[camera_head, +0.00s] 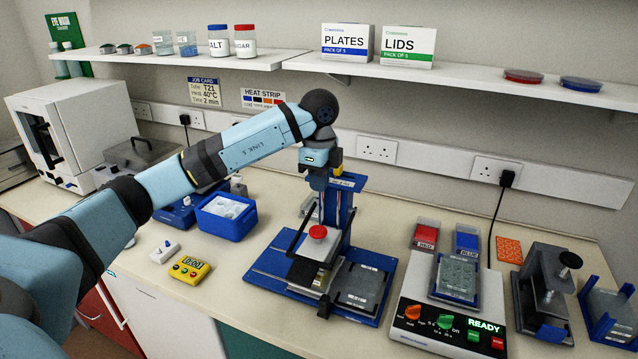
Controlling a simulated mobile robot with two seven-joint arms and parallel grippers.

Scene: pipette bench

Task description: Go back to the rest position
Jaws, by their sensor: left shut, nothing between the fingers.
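My left arm comes in from the left and reaches over the bench. Its wrist bends down above the blue press-like device (265,268), which has a red knob (318,232) and a black lever. My left gripper (326,183) points down in front of the upper part of this device. It is shut, with nothing seen in it. The fingertips are hard to separate from the device's blue posts, and I cannot tell whether they touch it. My right gripper is out of view.
A blue tub (226,224) and a yellow timer (189,270) stand left of the device. Right are a control box (436,337) reading READY, red (425,234) and blue (466,241) boxes, and a black clamp (541,285). The shelf (480,78) runs behind.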

